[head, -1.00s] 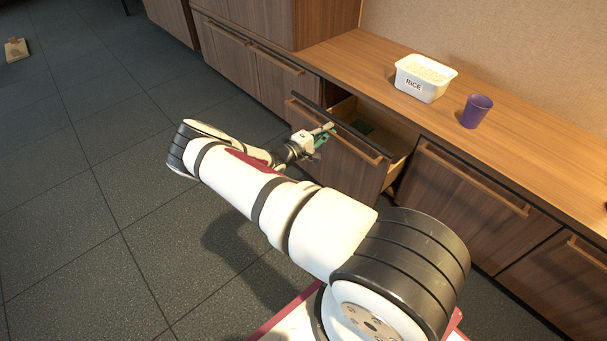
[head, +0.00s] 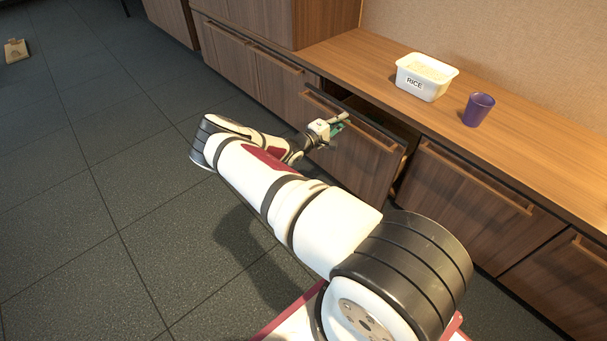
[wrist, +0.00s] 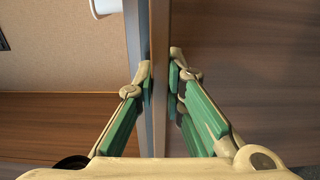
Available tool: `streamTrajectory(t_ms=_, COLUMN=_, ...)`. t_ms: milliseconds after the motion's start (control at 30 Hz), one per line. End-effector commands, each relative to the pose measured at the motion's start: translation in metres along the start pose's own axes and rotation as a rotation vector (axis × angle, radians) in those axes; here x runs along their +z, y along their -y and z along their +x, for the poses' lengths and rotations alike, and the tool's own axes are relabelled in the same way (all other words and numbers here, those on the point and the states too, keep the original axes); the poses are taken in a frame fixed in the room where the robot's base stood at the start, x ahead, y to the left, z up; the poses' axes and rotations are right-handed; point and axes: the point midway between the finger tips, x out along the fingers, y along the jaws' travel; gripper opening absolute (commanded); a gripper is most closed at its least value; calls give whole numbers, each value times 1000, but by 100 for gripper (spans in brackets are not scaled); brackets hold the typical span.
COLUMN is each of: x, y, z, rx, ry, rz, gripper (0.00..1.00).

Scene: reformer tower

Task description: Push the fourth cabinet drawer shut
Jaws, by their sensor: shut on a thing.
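The fourth cabinet drawer (head: 352,160) has a brown wooden front and stands partly open, with a narrow dark gap behind its top edge in the head view. Its long wooden handle (head: 376,137) runs along the top of the front. My gripper (head: 337,127) is at this handle, near the middle of the front. In the wrist view, the green-padded fingers of my gripper (wrist: 161,80) are shut on the handle (wrist: 160,35), one finger on each side. The drawer's inside is mostly hidden.
On the counter (head: 540,150) above are a white rice tub (head: 424,79) and a purple cup (head: 478,109). Closed drawers flank the open one on the left (head: 255,70) and right (head: 460,195). The tiled floor (head: 90,180) at left is largely clear.

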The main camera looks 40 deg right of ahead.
Motion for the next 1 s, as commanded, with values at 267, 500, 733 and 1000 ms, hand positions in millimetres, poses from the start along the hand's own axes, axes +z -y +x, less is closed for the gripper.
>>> streamTrajectory(t_ms=267, x=0, y=2, z=20, rx=-4, ry=0, rz=1, gripper=0)
streamTrajectory(t_ms=500, x=0, y=2, z=38, rx=-3, ry=0, rz=2, gripper=0)
streamTrajectory(t_ms=733, x=0, y=2, z=54, rx=-3, ry=-1, rz=2, gripper=0)
streamTrajectory(t_ms=1000, x=0, y=3, z=73, rx=-4, ry=-1, rz=2, gripper=0)
